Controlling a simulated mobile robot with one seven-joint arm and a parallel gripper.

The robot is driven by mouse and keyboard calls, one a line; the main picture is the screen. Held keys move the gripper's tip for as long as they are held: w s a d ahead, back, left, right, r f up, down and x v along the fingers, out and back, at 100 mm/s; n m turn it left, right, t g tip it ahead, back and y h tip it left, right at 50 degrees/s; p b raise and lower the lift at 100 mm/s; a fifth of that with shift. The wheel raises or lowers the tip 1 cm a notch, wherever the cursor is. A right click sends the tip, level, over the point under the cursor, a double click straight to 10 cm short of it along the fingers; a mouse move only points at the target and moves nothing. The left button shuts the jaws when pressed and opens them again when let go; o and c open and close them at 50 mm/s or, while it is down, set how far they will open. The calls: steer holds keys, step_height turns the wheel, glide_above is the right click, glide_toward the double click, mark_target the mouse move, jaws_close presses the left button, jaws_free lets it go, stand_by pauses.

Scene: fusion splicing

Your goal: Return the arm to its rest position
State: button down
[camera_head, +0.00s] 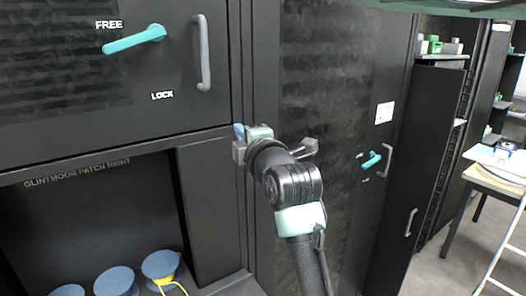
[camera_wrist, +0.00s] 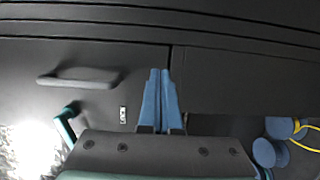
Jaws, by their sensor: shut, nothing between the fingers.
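My gripper (camera_head: 239,143) is at the end of my raised arm, in front of the dark cabinet front near the seam between two cabinets. In the wrist view, the two blue fingers of my gripper (camera_wrist: 161,74) lie together, shut and empty. In the head view the fingers are small and partly hidden by the gripper body. The fingers appear apart from the grey door handle (camera_head: 203,55) and the teal lever (camera_head: 135,40). The lever points left, just below the FREE label. The handle (camera_wrist: 80,77) and lever (camera_wrist: 67,122) also show in the wrist view.
Several blue spools (camera_head: 115,281), one with a yellow cable (camera_head: 170,287), stand in the open bay at lower left. A second teal lever (camera_head: 371,160) and a handle (camera_head: 387,161) are on the cabinet to the right. A table (camera_head: 492,180) stands at far right beyond open floor.

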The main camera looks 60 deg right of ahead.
steer(key=s+d+b+v, duration=0.1)
steer(key=b+v, duration=0.1)
steer(key=v, duration=0.3)
steer(key=w+a+r+m+t+y, duration=0.1)
steer(key=w+a+r+t+y, duration=0.2)
steer(key=a, duration=0.6)
steer(key=w+a+r+m+t, duration=0.25)
steer(key=w+a+r, duration=0.2)
steer(key=a, duration=0.55)
steer(key=w+a+r+t+y, duration=0.2)
steer(key=w+a+r+t, duration=0.15)
steer(key=a, duration=0.55)
steer(key=s+a+r+m+t+y, duration=0.1)
steer(key=s+a+r+m+y, duration=0.1)
steer(key=a, duration=0.5)
steer(key=s+a+r+m+t+y, duration=0.1)
steer(key=s+a+r+t+y, duration=0.1)
steer(key=a, duration=0.5)
steer(key=s+a+r+m+t+y, duration=0.2)
steer(key=s+a+r+y, duration=0.1)
steer(key=a, duration=0.4)
steer(key=shift+s+r+m+y, duration=0.25)
steer(key=shift+r+m+y, duration=0.05)
steer(key=shift+r+m, duration=0.05)
